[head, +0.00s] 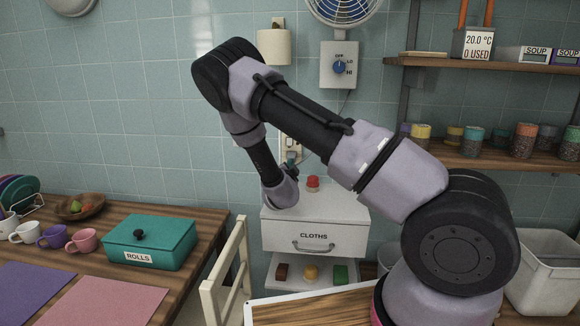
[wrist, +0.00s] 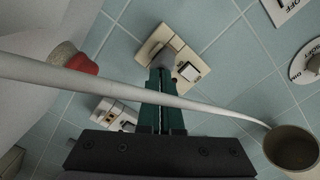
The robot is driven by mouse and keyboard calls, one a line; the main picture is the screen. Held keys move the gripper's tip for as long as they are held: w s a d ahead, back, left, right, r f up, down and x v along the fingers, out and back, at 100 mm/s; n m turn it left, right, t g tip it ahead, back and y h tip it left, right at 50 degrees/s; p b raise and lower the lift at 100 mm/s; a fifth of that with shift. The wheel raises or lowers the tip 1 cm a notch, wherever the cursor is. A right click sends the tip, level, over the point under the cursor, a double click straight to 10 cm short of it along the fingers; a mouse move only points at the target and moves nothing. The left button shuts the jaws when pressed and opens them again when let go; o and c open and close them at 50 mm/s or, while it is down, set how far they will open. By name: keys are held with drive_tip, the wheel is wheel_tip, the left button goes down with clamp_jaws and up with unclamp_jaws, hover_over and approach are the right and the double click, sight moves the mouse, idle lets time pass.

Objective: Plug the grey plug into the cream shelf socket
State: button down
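The cream socket plate (wrist: 187,51) is on the tiled wall in the wrist view, with a white rocker switch on it. In the head view the cream plate (head: 293,145) shows partly behind my arm. The grey plug (wrist: 166,60) is between my gripper's (wrist: 162,78) green fingertips, in front of the plate. My gripper looks shut on it. The plug's front overlaps the plate in the view; I cannot tell whether its pins are in. A pale cord or bar (wrist: 130,86) crosses in front of the fingers and hides part of them.
A second white fitting (wrist: 112,112) is on the wall beside the fingers. A red button (head: 313,183) stands on the white CLOTHS drawer unit (head: 340,239). A paper roll (head: 274,47) and the fan switch box (head: 339,64) are on the wall above.

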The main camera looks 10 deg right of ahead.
drive_tip(key=v, duration=1.2)
drive_tip(key=s+d+r+n+g+y, duration=0.15)
drive_tip(key=s+r+g+y, duration=0.25)
drive_tip(key=r, duration=0.5)
drive_tip(key=s+d+r+n+g+y, duration=0.1)
drive_tip(key=s+d+r+g+y, duration=0.2)
drive_tip(key=r, duration=0.7)
drive_tip(key=s+d+r+n+g, duration=0.1)
drive_tip(key=s+r+n, duration=0.3)
drive_tip(key=s, duration=0.7)
drive_tip(key=s+d+r+n+g, duration=0.2)
drive_tip(key=s+r, duration=0.5)
drive_tip(key=s, duration=0.4)
drive_tip(key=shift+s+d+n+y, duration=0.25)
drive_tip(key=shift+d+n+y, duration=0.05)
drive_tip(key=shift+d+n, duration=0.7)
drive_tip(key=shift+a+r, duration=0.1)
drive_tip(key=shift+r, duration=0.05)
